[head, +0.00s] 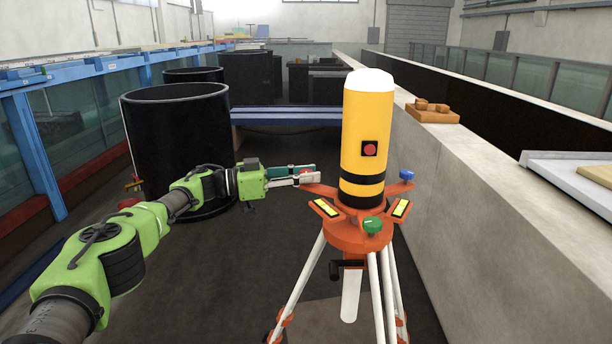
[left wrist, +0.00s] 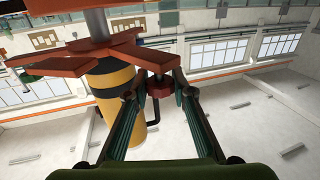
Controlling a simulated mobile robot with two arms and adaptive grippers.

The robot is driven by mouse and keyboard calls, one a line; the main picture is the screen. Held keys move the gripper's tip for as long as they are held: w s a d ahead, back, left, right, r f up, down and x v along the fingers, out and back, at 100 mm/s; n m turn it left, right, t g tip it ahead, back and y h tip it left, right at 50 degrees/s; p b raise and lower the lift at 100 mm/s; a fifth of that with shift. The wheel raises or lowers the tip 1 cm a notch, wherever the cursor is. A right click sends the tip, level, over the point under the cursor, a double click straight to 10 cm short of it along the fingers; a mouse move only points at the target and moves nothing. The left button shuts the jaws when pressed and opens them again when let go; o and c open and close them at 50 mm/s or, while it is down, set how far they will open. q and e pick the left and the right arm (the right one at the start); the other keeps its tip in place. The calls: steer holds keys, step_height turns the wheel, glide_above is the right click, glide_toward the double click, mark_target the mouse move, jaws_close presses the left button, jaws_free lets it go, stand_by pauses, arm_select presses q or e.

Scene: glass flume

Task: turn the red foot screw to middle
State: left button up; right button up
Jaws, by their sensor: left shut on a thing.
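An orange tripod head (head: 345,234) carries an upright yellow cylinder (head: 367,115) with a white top, black bands and a red button. The red foot screw (head: 305,170) is at the left arm of the head, mostly hidden by my fingers. It shows as a dark red knob in the left wrist view (left wrist: 160,88). My left gripper (head: 308,175) is shut on this screw, one finger on each side. A blue foot screw (head: 406,174) stands at the right, and a green foot screw (head: 373,225) at the front. My right gripper is not in view.
Two yellow level vials (head: 325,208) lie on the tripod head. White tripod legs (head: 301,284) spread below it. A concrete wall (head: 480,220) runs close on the right. A large black tank (head: 178,145) stands behind my left arm. The floor at front left is clear.

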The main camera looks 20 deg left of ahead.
arm_select(q)
steer(key=o, duration=1.1)
steer(key=v, duration=1.2)
steer(key=shift+f, duration=0.1)
